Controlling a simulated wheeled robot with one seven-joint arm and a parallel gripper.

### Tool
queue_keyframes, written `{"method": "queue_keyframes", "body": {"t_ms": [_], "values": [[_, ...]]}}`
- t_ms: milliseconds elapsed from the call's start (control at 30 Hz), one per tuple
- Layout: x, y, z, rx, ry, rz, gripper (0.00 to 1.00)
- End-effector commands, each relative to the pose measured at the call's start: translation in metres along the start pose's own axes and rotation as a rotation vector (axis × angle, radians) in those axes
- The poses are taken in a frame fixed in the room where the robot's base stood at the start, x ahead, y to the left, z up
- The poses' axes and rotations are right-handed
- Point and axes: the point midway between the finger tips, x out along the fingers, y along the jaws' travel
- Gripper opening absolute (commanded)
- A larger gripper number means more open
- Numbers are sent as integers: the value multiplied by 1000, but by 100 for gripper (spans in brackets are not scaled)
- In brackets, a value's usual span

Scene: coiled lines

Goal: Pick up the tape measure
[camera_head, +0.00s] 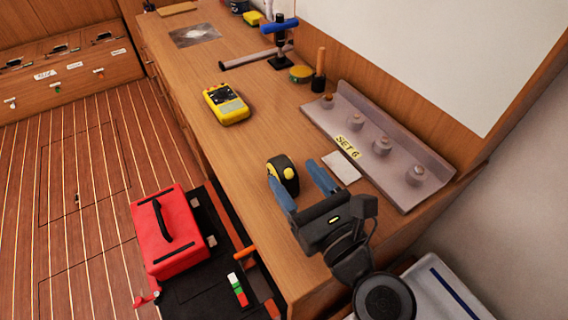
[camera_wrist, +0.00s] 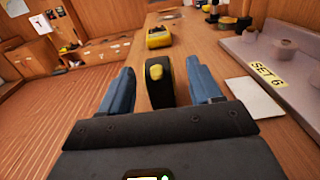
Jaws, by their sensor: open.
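The tape measure (camera_head: 284,174), black and yellow, stands on the wooden bench top near its left edge in the head view. In the wrist view the tape measure (camera_wrist: 160,82) stands upright between my two blue fingers, just beyond or level with their tips. My gripper (camera_head: 302,170) is open, its fingers pointing along the bench. The gripper (camera_wrist: 161,80) shows a gap on both sides of the tape measure, narrower on the right. I cannot tell how far the fingers reach around it.
A grey rack marked SET 6 (camera_head: 378,149) and a white card (camera_head: 341,167) lie to the right. A yellow multimeter (camera_head: 227,104) lies farther along the bench (camera_head: 200,75). A red case (camera_head: 167,231) is below the left edge. Bench between multimeter and tape measure is clear.

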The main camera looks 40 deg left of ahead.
Motion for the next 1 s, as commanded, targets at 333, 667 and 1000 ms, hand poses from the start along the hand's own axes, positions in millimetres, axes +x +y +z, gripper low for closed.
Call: {"method": "queue_keyframes", "body": {"t_ms": [333, 667, 1000], "values": [[42, 4, -3, -1, 0, 2, 64], [67, 4, -5, -1, 1, 0, 64], [67, 4, -5, 0, 0, -1, 46]]}}
